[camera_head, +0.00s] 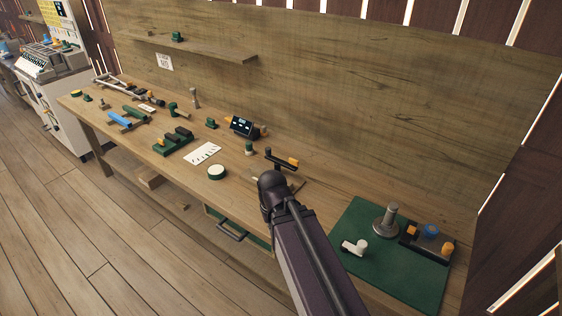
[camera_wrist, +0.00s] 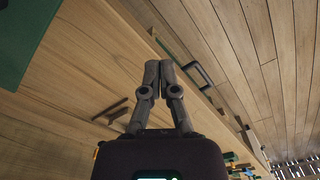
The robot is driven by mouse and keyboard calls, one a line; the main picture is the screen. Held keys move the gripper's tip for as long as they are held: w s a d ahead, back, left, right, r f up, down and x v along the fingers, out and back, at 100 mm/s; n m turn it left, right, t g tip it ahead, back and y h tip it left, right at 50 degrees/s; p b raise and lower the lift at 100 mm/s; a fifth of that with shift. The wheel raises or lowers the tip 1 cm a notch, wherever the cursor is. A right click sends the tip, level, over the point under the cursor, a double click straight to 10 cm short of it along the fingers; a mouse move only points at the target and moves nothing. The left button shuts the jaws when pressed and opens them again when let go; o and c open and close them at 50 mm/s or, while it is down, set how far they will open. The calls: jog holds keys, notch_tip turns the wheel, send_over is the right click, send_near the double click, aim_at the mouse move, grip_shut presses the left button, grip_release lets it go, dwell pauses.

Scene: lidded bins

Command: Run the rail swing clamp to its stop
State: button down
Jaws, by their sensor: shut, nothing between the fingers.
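In the head view, a dark bar with an orange block at one end (camera_head: 283,160) stands on the bench just beyond my gripper end. It may be the rail swing clamp, but I cannot tell for sure. A dark fixture with blue and orange knobs (camera_head: 428,241) sits at the right, partly on the green mat. In the wrist view, my gripper (camera_wrist: 159,64) is shut and empty, its two fingers together above the bench front edge. In the head view my arm hides the fingers. Dark thin pieces (camera_wrist: 110,109) lie on the bench left of the fingers in the wrist view.
The green mat (camera_head: 350,217) holds a grey post (camera_head: 386,219) and a white-knobbed piece (camera_head: 355,247). A round green-and-white piece (camera_head: 217,172), a white card (camera_head: 203,153) and several tools lie further left. A drawer handle (camera_wrist: 199,74) sticks out at the bench front.

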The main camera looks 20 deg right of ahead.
dwell(0.4)
jog(key=c, duration=0.7)
grip_release()
jog(key=shift+o, duration=0.5)
